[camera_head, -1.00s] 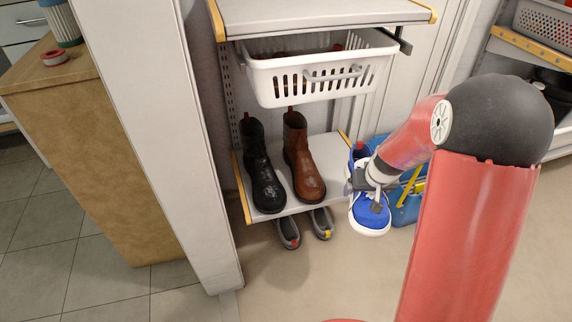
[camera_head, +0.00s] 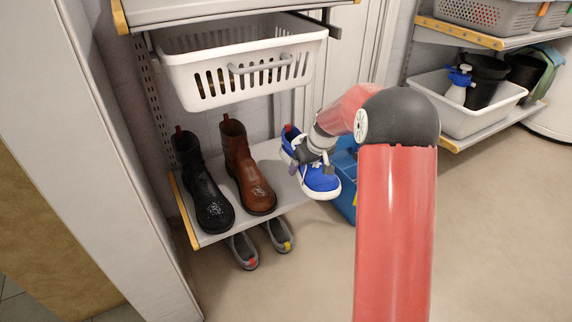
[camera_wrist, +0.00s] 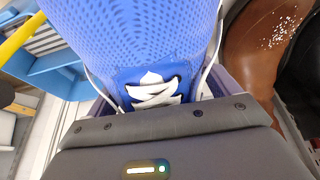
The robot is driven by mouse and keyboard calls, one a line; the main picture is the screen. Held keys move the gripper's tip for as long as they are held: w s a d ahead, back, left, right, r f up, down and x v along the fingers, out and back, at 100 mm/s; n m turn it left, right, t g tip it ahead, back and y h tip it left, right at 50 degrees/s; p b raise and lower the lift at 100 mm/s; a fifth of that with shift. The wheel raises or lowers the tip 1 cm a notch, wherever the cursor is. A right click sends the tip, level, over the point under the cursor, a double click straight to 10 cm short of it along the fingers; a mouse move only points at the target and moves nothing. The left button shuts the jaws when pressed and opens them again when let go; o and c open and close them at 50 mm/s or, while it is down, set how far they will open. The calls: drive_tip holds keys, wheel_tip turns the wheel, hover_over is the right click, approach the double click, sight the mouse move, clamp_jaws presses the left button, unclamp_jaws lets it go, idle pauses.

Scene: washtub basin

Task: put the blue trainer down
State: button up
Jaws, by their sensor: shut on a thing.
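The blue trainer (camera_head: 319,178) with a white sole is in my gripper (camera_head: 314,158), at the right end of the low shelf (camera_head: 240,212) in the head view. My gripper is shut on it. Its toe points toward the front right. In the wrist view the trainer's blue upper (camera_wrist: 140,40) and white laces fill the middle, above the gripper body. Whether its sole touches the shelf I cannot tell.
A brown boot (camera_head: 246,170) and a black boot (camera_head: 203,185) stand on the shelf to the left. Grey shoes (camera_head: 243,250) lie on the floor below. A white basket (camera_head: 235,70) hangs above. A blue container (camera_head: 346,190) is behind the trainer to the right.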

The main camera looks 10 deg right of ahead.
drive_tip(key=w+a, duration=0.1)
drive_tip(key=w, duration=0.2)
drive_tip(key=w+a, duration=0.1)
drive_tip(key=w, duration=0.2)
drive_tip(key=w+a+f, duration=0.1)
drive_tip(key=w, duration=0.3)
drive_tip(key=shift+a, duration=0.1)
wheel_tip(320, 180, down, 6)
drive_tip(key=shift+s+r+b, duration=0.1)
drive_tip(key=shift+r+b, duration=0.05)
drive_tip(key=shift+b, duration=0.6)
drive_tip(key=shift+w, duration=0.25)
drive_tip(key=shift+f, duration=0.2)
drive_tip(key=shift+f, duration=0.15)
drive_tip(key=o, duration=0.9)
drive_tip(key=shift+o, duration=0.2)
